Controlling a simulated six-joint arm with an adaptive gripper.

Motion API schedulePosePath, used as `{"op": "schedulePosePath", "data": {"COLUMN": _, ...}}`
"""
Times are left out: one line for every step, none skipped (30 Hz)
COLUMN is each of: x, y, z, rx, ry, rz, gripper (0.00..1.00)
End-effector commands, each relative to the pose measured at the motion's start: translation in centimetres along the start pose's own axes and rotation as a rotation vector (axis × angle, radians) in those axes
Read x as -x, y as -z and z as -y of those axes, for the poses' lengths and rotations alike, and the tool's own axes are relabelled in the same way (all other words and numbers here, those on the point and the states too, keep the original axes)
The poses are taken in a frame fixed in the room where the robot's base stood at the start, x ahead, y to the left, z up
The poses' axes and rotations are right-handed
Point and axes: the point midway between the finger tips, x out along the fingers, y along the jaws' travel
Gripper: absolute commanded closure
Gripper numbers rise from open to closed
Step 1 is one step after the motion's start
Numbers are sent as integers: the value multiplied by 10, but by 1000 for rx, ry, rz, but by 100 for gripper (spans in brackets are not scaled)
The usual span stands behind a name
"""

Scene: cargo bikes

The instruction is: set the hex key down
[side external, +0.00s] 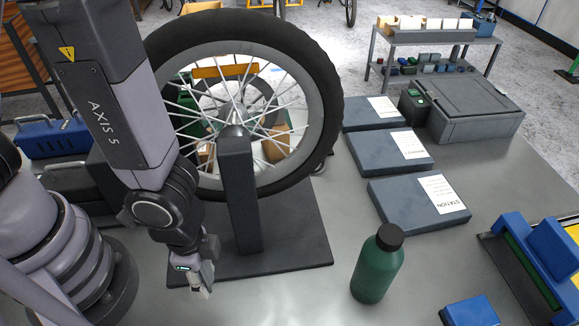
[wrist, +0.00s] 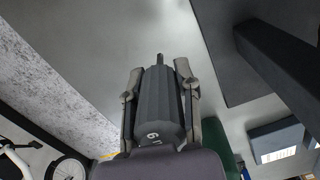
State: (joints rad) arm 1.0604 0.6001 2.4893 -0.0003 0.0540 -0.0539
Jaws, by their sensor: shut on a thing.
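The hex key (wrist: 160,105) has a thick, dark grey ribbed handle marked with a 6 and a short tip pointing away from the wrist camera. My gripper (wrist: 158,78) is shut on the handle, with one finger on each side of it. In the side view my gripper (side external: 203,278) points down at the front left corner of the wheel stand's base plate, low over the grey bench. The hex key cannot be made out clearly there. Whether its tip touches the bench cannot be told.
A spoked wheel (side external: 328,110) hangs on a dark upright stand (side external: 240,200) right beside my arm. A green bottle (side external: 378,268) stands to the right. Flat dark station blocks (side external: 400,200) and a grey case (side external: 475,115) lie behind it. Bare bench (side external: 290,295) lies between gripper and bottle.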

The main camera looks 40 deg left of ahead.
Motion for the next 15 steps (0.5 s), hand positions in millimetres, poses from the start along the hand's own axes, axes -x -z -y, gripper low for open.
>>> {"op": "schedulePosePath", "data": {"x": 11, "y": 7, "z": 3, "rx": 8, "ry": 0, "rz": -11, "gripper": 100}}
{"op": "schedulePosePath", "data": {"x": 17, "y": 10, "z": 6, "rx": 13, "ry": 0, "rz": -10, "gripper": 100}}
{"op": "schedulePosePath", "data": {"x": 24, "y": 13, "z": 9, "rx": 18, "ry": 0, "rz": -11, "gripper": 100}}
{"op": "schedulePosePath", "data": {"x": 29, "y": 15, "z": 11, "rx": 22, "ry": 0, "rz": -10, "gripper": 100}}
{"op": "schedulePosePath", "data": {"x": 33, "y": 17, "z": 12, "rx": 24, "ry": 0, "rz": -8, "gripper": 100}}
{"op": "schedulePosePath", "data": {"x": 36, "y": 20, "z": 14, "rx": 25, "ry": 0, "rz": -7, "gripper": 100}}
{"op": "schedulePosePath", "data": {"x": 36, "y": 22, "z": 14, "rx": 26, "ry": 0, "rz": -4, "gripper": 100}}
{"op": "schedulePosePath", "data": {"x": 36, "y": 25, "z": 15, "rx": 26, "ry": 0, "rz": -3, "gripper": 100}}
{"op": "schedulePosePath", "data": {"x": 33, "y": 30, "z": 15, "rx": 26, "ry": 0, "rz": -2, "gripper": 100}}
{"op": "schedulePosePath", "data": {"x": 30, "y": 35, "z": 15, "rx": 25, "ry": 0, "rz": -1, "gripper": 100}}
{"op": "schedulePosePath", "data": {"x": 27, "y": 41, "z": 14, "rx": 25, "ry": 0, "rz": 0, "gripper": 100}}
{"op": "schedulePosePath", "data": {"x": 23, "y": 51, "z": 14, "rx": 25, "ry": 0, "rz": -1, "gripper": 100}}
{"op": "schedulePosePath", "data": {"x": 19, "y": 59, "z": 14, "rx": 25, "ry": 0, "rz": -1, "gripper": 100}}
{"op": "schedulePosePath", "data": {"x": 15, "y": 67, "z": 14, "rx": 25, "ry": 0, "rz": -1, "gripper": 100}}
{"op": "schedulePosePath", "data": {"x": 11, "y": 77, "z": 14, "rx": 25, "ry": 0, "rz": -1, "gripper": 100}}
